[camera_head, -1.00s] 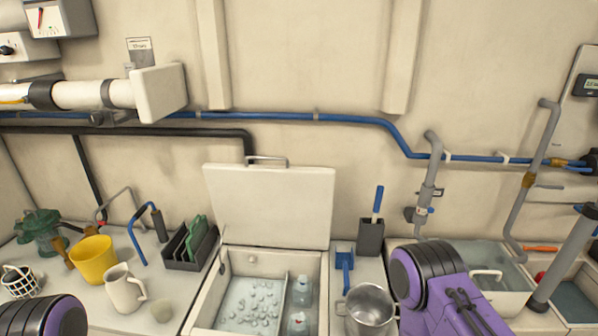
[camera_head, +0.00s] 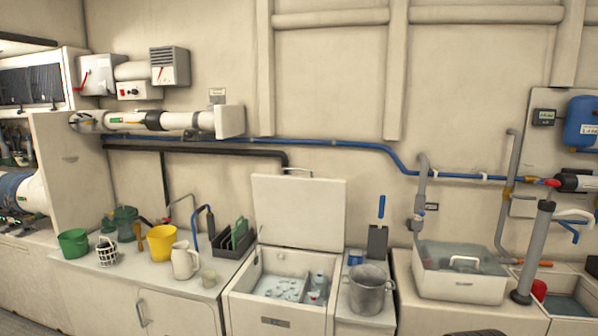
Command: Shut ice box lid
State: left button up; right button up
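The ice box (camera_head: 275,309) is set in the counter in the middle of the camera_head view. Its cream lid (camera_head: 298,212) stands open, upright against the back wall, with a handle (camera_head: 297,171) along its top edge. Inside the box are ice pieces (camera_head: 281,286) and clear bottles (camera_head: 317,284) on the right side. Neither of my grippers is in view.
A blue pipe (camera_head: 350,145) crosses the wall.

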aim_at(305, 212)
jog(key=u, duration=0.7)
jog(key=i, duration=1.55)
jog(key=z, duration=0.2)
